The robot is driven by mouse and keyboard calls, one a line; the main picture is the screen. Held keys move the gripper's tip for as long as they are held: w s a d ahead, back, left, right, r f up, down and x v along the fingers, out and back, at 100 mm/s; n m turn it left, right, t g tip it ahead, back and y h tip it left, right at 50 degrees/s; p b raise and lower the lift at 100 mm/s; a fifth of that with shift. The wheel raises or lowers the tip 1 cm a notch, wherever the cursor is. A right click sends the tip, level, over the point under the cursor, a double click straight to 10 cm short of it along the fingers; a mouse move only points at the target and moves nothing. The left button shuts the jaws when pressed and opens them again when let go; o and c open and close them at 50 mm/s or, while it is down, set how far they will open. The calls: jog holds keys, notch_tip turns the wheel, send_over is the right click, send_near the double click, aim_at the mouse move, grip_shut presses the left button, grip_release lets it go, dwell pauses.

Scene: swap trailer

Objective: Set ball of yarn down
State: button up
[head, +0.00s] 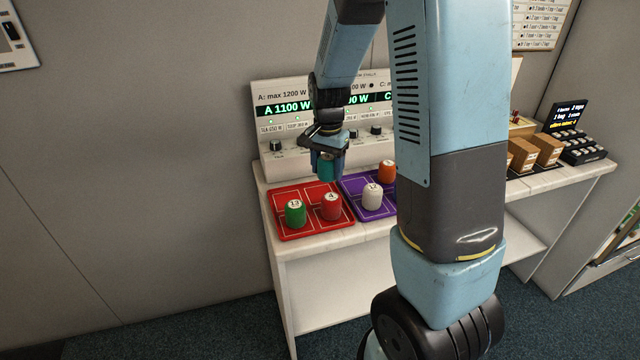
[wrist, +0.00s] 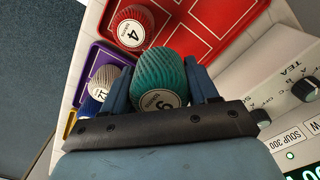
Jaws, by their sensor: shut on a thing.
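My gripper (head: 328,163) is shut on a teal ball of yarn (wrist: 158,82) with a round white label. It holds the ball above the back right part of the red tray (head: 283,230), near the purple tray (head: 378,210). In the wrist view the two fingers (wrist: 160,88) press the teal ball from both sides. Its label is partly hidden, so its number is unclear. On the red tray stand a green ball (head: 295,214) marked 13 and a red ball (head: 331,206) marked 4. I cannot tell the gap between ball and tray.
A grey-white ball (head: 372,196) marked 12 and an orange ball (head: 386,172) stand on the purple tray. The panel (head: 284,112) with knobs rises behind the trays. Brown boxes (head: 546,150) stand farther right on the counter. My arm hides the middle of the counter.

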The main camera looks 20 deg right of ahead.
jog(key=w+f, duration=0.2)
jog(key=f, duration=0.1)
jog(key=w+f, duration=0.3)
jog(key=shift+a, duration=0.2)
jog(key=shift+w+f, duration=0.1)
jog(key=shift+f, duration=1.45)
jog(key=o, duration=1)
jog(key=shift+f, duration=0.1)
jog(key=shift+o, duration=0.2)
